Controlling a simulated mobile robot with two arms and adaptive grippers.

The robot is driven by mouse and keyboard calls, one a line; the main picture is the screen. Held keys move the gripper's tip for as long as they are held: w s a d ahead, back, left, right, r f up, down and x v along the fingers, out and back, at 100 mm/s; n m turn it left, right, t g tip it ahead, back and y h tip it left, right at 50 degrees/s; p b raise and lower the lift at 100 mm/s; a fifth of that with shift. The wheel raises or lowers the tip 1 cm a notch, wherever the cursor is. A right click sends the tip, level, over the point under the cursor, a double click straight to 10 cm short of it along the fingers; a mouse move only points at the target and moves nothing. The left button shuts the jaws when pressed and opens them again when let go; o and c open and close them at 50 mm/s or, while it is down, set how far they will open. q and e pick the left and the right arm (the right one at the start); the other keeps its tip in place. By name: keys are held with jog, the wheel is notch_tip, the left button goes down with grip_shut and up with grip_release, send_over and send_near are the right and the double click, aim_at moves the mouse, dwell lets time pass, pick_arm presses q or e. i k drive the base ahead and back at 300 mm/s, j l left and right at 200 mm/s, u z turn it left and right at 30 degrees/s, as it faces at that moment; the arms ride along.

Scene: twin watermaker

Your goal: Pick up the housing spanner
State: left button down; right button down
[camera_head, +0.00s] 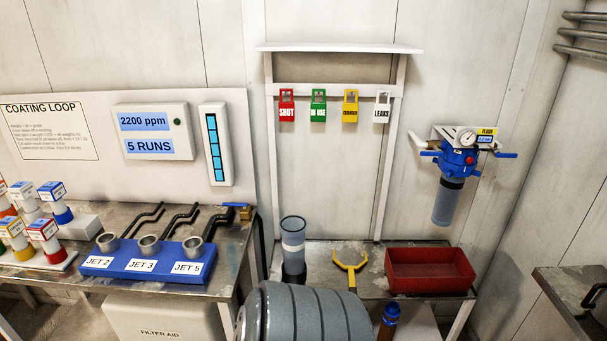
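The housing spanner (351,267) is yellow, with a curved open fork at the far end and a short handle pointing toward me. It lies on the metal bench (322,262), between a clear-and-dark cylinder (293,245) on its left and a red tray (430,284) on its right. It appears apart from both, and nothing covers it. Neither of my grippers shows in the head view.
A blue filter housing (458,163) hangs on the wall at right. Coloured tags hang above. The left bench (216,268) carries a blue jet block (145,261).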

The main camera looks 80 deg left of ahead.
aim_at(352, 288)
jog(key=u, duration=2.5)
jog(key=l+u, duration=0.2)
jog(key=u, duration=0.25)
jog(key=l+u, duration=0.25)
jog(key=u, duration=0.25)
jog(key=l+u, duration=0.25)
jog(key=u, duration=0.2)
